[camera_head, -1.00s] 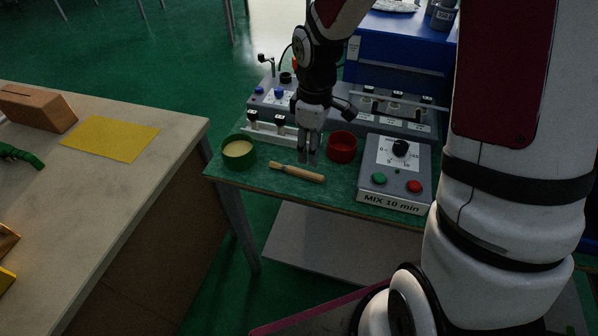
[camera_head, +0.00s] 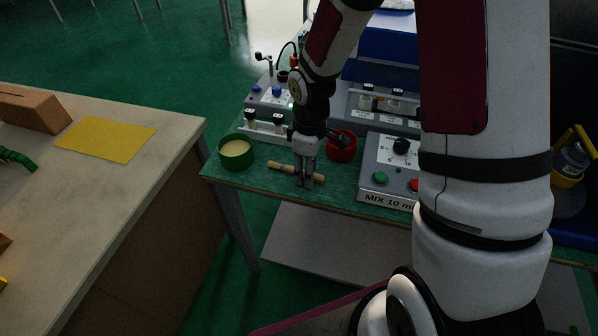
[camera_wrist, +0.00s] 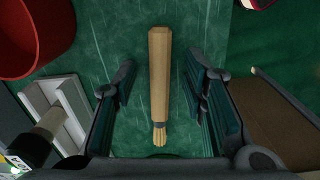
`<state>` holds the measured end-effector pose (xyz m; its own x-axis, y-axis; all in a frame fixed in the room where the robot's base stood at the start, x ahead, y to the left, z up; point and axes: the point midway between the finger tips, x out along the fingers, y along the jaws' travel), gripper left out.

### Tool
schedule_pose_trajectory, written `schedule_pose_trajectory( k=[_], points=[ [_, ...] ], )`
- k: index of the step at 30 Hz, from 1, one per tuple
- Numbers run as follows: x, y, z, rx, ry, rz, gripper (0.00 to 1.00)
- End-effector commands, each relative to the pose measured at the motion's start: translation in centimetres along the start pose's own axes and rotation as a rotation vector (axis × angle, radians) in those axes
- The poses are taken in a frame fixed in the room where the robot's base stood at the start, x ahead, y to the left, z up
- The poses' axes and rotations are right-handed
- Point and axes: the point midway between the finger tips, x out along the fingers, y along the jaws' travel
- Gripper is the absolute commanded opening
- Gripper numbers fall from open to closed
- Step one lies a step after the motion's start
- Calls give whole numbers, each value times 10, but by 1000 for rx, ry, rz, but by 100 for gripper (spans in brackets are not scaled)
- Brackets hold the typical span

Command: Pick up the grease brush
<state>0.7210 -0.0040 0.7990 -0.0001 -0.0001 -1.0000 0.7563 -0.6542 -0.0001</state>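The grease brush (camera_head: 281,166) lies on the green bench top (camera_head: 228,181), with a wooden handle and pale bristles. My gripper (camera_head: 304,184) points down over its middle and hides part of it. In the wrist view the brush (camera_wrist: 159,75) runs lengthwise between the two fingers of my gripper (camera_wrist: 162,98), bristles toward the bottom. The fingers are open, with a visible gap on each side of the brush, and do not touch it.
A green cup (camera_head: 236,152) with pale contents stands left of the brush. A red cup (camera_head: 342,148) stands close behind my gripper. The MIX 10 min timer box (camera_head: 391,176) is to the right. The bench's front edge is near.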

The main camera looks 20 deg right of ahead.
Motion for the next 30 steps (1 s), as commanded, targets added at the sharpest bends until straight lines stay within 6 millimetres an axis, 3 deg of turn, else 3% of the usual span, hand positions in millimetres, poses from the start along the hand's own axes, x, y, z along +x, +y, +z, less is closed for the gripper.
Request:
schedule_pose_trajectory(
  k=[1, 5, 17, 23, 27, 30],
  points=[
    [0, 0, 0, 0, 0, 0, 28],
    [0, 0, 0, 0, 0, 0, 0],
    [-2, 0, 0, 0, 1, 1, 0],
    [-16, 1, 0, -1, 1, 2, 0],
    [-37, 1, 0, 1, 3, 4, 0],
    [-38, -17, 11, -1, -2, -1, 0]
  ],
)
